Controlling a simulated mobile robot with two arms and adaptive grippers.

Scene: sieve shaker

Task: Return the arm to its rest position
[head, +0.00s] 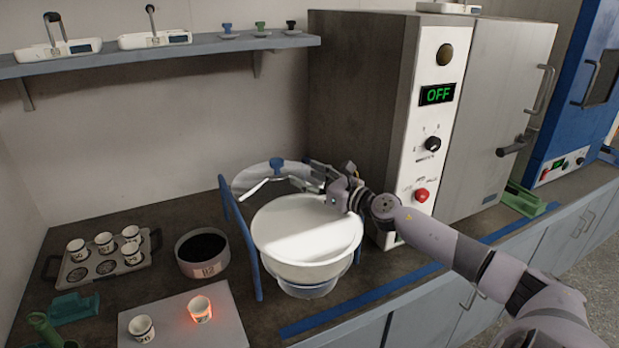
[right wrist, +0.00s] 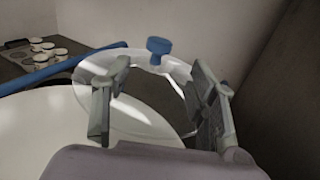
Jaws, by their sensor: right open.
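My right arm reaches in from the lower right of the head view. Its gripper (head: 312,176) is above the far rim of a large white bowl (head: 305,262). The fingers are apart with nothing clamped between them, as the right wrist view (right wrist: 160,105) also shows. A clear round lid (head: 243,180) with a blue knob (head: 277,165) is behind the bowl. In the right wrist view the knob (right wrist: 158,48) is beyond the fingertips, and the fingers partly cover the lid (right wrist: 138,122). My left gripper is not in view.
Blue bars (head: 242,250) flank the bowl. A dark-filled round container (head: 202,272), a cup rack (head: 62,270) and a grey plate (head: 228,325) with two cups are to the left. A tall oven (head: 345,100) reading OFF stands close on the right.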

